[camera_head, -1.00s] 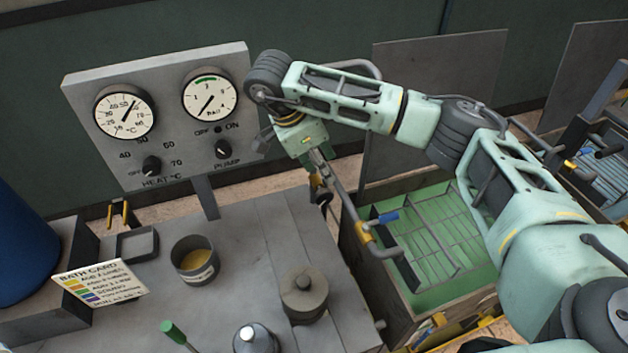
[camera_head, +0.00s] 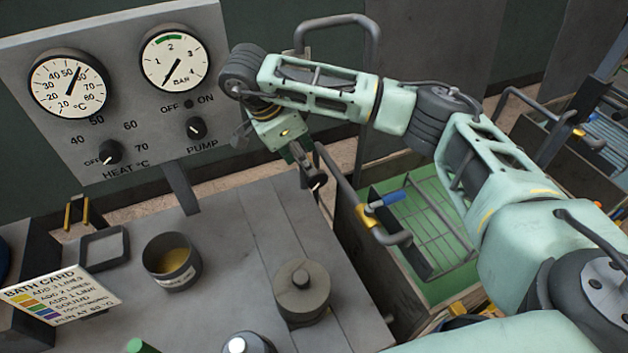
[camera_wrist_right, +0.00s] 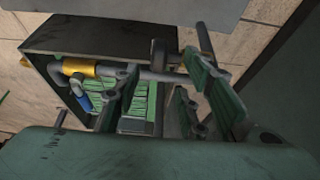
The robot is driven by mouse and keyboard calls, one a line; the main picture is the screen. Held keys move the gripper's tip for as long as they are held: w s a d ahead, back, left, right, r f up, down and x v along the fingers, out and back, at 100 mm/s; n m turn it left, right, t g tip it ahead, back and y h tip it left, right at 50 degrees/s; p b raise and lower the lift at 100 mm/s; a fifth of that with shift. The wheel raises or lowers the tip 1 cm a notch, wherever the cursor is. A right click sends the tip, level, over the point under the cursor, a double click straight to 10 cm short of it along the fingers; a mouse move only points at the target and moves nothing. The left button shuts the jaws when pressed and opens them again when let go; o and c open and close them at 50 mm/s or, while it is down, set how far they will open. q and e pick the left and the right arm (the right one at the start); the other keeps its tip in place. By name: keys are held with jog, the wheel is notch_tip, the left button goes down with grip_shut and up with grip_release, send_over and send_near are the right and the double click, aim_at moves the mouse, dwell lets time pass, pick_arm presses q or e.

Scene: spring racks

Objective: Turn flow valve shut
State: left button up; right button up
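A grey pipe with a yellow collar (camera_head: 362,214) and a blue handle (camera_head: 386,199) runs over the green tank. The collar (camera_wrist_right: 80,67) and blue handle (camera_wrist_right: 84,101) also show in the right wrist view. A dark round knob with a white mark (camera_head: 315,181) sits by the pipe's bench end; I cannot tell which part is the flow valve. My right gripper (camera_head: 303,160) points down just above this knob. In the right wrist view its fingers (camera_wrist_right: 168,100) are apart with the pipe crossing behind them; contact is unclear. My left gripper is not in view.
A panel (camera_head: 30,130) with two gauges and the heat and pump knobs stands at the back left. A cup (camera_head: 172,262), a lidded pot (camera_head: 302,292) and a bath card (camera_head: 62,297) are on the bench. The wire-racked green tank (camera_head: 425,215) lies right.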

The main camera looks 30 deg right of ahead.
aim_at(315, 175)
jog(key=p+x, duration=0.2)
jog(key=x, duration=0.4)
jog(key=shift+d+f, duration=0.2)
jog(key=shift+f, duration=0.1)
jog(key=shift+d+f, duration=0.15)
jog(key=shift+f, duration=0.25)
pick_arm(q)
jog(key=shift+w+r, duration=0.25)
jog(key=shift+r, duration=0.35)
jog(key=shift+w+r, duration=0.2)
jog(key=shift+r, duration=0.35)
pick_arm(e)
jog(key=shift+c, duration=0.2)
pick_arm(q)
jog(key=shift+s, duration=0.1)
pick_arm(e)
grip_shut()
